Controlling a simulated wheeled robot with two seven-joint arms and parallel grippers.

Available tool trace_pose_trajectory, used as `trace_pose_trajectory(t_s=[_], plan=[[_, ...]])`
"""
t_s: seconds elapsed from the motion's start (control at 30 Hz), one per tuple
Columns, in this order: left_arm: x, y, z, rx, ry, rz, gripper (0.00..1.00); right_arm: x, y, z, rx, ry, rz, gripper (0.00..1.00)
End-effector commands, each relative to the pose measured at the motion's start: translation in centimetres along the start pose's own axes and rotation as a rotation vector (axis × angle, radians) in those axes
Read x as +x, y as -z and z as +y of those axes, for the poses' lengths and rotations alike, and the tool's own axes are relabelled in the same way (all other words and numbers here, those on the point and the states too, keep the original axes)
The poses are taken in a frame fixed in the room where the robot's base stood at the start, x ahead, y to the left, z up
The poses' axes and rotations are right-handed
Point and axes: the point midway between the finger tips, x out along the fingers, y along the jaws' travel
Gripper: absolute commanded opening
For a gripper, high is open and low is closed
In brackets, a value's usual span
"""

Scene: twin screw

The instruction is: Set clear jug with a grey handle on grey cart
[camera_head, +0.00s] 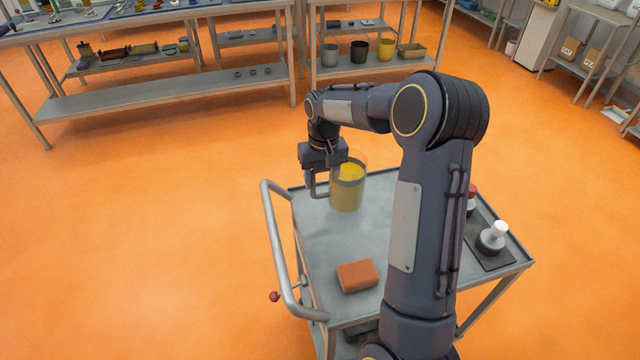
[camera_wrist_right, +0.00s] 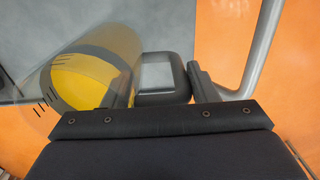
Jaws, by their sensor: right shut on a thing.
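The clear jug (camera_head: 347,190) holds something yellow and looks upright over the far left part of the grey cart (camera_head: 322,240). My right gripper (camera_head: 318,186) is at the jug's left side and is shut on its grey handle. In the right wrist view the handle (camera_wrist_right: 165,98) is between the fingers of my right gripper (camera_wrist_right: 163,82), with the jug (camera_wrist_right: 90,65) to the left. I cannot tell whether the jug's base touches the cart top. My left gripper is not in view.
A reddish-brown block (camera_head: 357,275) lies on the cart's near part. A white-topped item (camera_head: 493,237) stands on a dark mat at the right, with a red-topped item (camera_head: 471,197) partly hidden behind my arm. The cart's push rail (camera_head: 275,235) runs along the left. The middle is bare.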

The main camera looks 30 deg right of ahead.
Motion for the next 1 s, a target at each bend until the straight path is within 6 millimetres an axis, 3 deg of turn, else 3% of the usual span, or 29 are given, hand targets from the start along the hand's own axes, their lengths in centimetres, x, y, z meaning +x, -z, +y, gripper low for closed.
trace_pose_trajectory(t_s=[0.23,0.5,0.83,0.87,1.0], plan=[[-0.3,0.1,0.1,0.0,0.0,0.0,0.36,1.1,1.0,-0.2,0.0,0.0,0.002,0.0],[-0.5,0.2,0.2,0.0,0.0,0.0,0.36,4.1,1.0,-0.1,0.0,0.0,0.003,0.0],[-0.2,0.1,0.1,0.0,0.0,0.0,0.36,4.4,1.0,-0.1,0.0,0.0,0.004,0.0],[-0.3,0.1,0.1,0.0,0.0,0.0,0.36,4.4,0.9,-0.1,0.0,0.0,0.001,0.57],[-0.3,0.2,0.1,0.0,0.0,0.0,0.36,4.4,0.9,-0.1,0.0,0.0,0.0,0.75]])
